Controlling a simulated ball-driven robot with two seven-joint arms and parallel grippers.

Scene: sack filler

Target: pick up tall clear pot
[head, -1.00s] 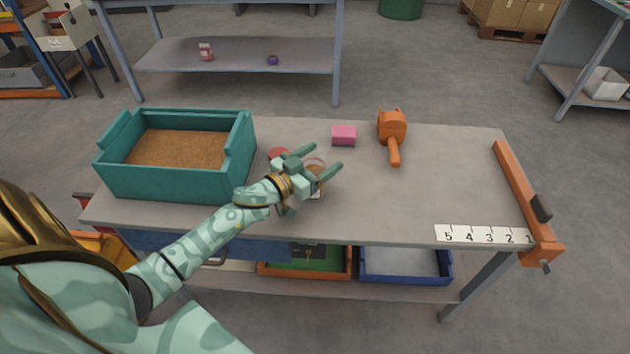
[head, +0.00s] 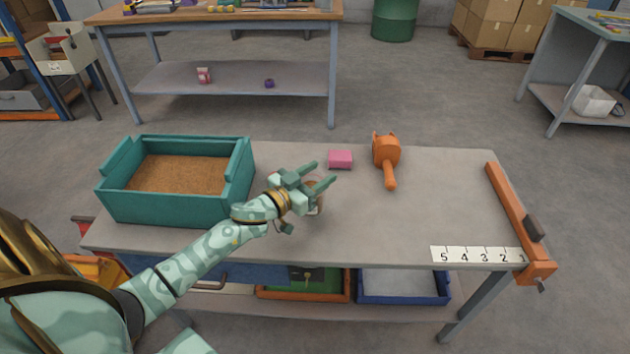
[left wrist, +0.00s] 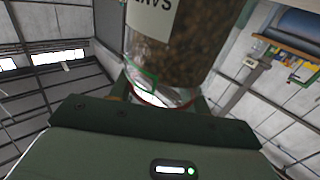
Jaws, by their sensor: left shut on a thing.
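The clear pot (head: 316,204) shows only partly in the head view, behind and below my left gripper (head: 322,175). In the left wrist view the pot (left wrist: 180,50) is close up at the top, with clear walls, brown grainy contents and a white label with dark letters. My left gripper is shut on it; a green finger shows against the pot in the wrist view. The gripper and wrist hide much of the pot in the head view, so I cannot tell whether its base touches the table. My right gripper is not in view.
The grey workbench (head: 400,225) bears a teal box (head: 165,212) of brown grain at left, a pink block (head: 340,159), an orange scoop-like tool (head: 387,155), and an orange bar (head: 515,210) with a number strip (head: 478,254) at right. The middle right is clear.

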